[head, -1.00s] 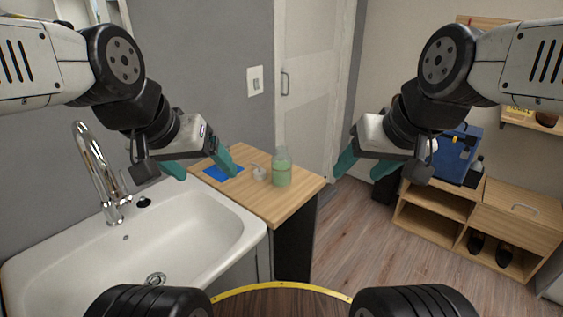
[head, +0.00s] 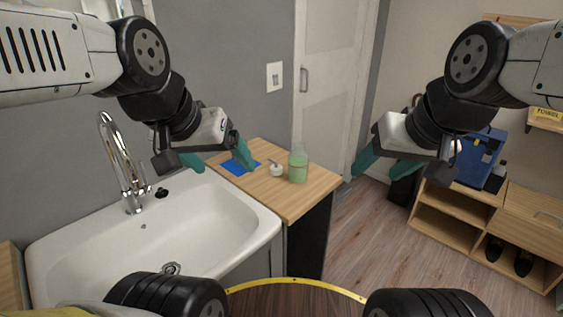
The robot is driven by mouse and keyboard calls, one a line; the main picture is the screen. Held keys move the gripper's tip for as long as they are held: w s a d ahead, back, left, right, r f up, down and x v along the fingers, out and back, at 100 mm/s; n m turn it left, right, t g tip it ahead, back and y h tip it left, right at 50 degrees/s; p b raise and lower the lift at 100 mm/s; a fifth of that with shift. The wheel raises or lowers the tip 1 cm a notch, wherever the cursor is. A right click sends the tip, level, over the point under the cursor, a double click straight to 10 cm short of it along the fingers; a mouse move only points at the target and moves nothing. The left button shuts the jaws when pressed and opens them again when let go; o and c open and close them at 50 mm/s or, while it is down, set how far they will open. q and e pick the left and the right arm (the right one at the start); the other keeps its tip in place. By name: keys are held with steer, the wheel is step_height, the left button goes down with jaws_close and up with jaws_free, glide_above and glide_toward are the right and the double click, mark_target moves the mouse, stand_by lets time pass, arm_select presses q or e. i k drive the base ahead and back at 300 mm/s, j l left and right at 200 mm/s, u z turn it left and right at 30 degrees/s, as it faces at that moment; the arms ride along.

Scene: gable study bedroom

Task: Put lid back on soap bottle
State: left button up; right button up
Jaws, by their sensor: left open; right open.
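The soap bottle (head: 298,168) stands upright on the wooden counter, clear with green liquid inside, and no lid shows on its top. A small white piece with a short spout, which looks like the lid (head: 276,170), sits on the counter just left of the bottle. My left gripper (head: 219,160) is open and empty, left of the lid and above the counter's left end near the sink. My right gripper (head: 379,170) is open and empty, to the right of the bottle and beyond the counter's right edge.
A blue cloth or mat (head: 240,164) lies on the wooden counter (head: 290,202), partly behind my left gripper. A white sink (head: 150,230) with a chrome faucet (head: 124,165) is at left. A shelf unit (head: 455,213) with a blue bag (head: 480,160) stands at right. Open floor lies between.

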mark_target(298, 162)
steer(key=i+l+u, duration=0.25)
steer(key=l, duration=0.4)
steer(key=i+l+u, duration=0.3)
steer(key=l, duration=0.45)
steer(key=i+j, duration=0.05)
